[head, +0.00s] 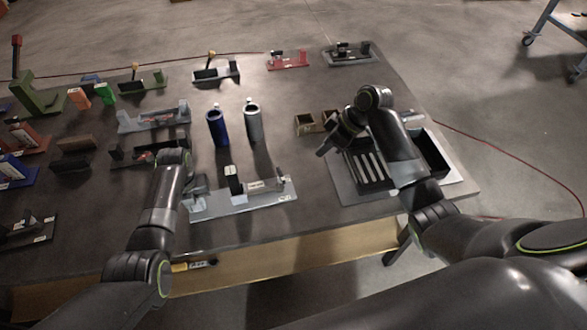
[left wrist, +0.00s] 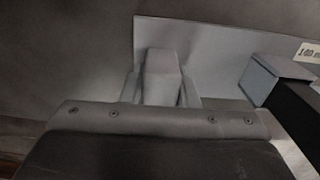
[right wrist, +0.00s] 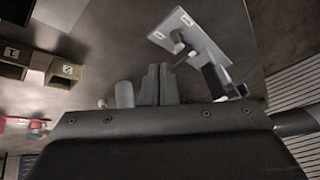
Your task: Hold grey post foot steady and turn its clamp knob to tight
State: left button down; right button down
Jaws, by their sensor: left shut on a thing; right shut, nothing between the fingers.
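The grey fixture (head: 240,203) is a long light grey plate near the table's front edge, with upright parts and small labels on it. My left gripper (head: 196,188) is at the plate's left end, shut on the grey post foot, which shows as a pale grey block (left wrist: 160,68) in the left wrist view. The foot is largely hidden in the head view. My right gripper (head: 323,150) is shut and empty, above the table to the right of the fixture. In the right wrist view its closed fingers (right wrist: 158,85) are apart from the fixture (right wrist: 205,42). I cannot tell the clamp knob's setting.
A blue cylinder (head: 217,128) and a grey cylinder (head: 253,123) stand behind the fixture. Wooden blocks (head: 305,124) and a black slotted tray (head: 365,172) lie near my right arm. Several other fixtures line the table's left and back. Bare table lies between the fixture and the tray.

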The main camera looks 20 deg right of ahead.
aim_at(281, 181)
jog(key=a+f+n+g, duration=0.1)
jog(key=a+f+n, duration=0.1)
jog(key=a+n, duration=0.1)
jog(key=a+f+n, duration=0.2)
jog(key=f+n, duration=0.1)
jog(key=w+a+f+n+g+h, duration=0.1)
jog(key=a+f+n, duration=0.1)
jog(key=a+n, duration=0.1)
jog(key=shift+a+f+n+g, duration=0.3)
jog(key=shift+f, duration=0.1)
dwell(0.4)
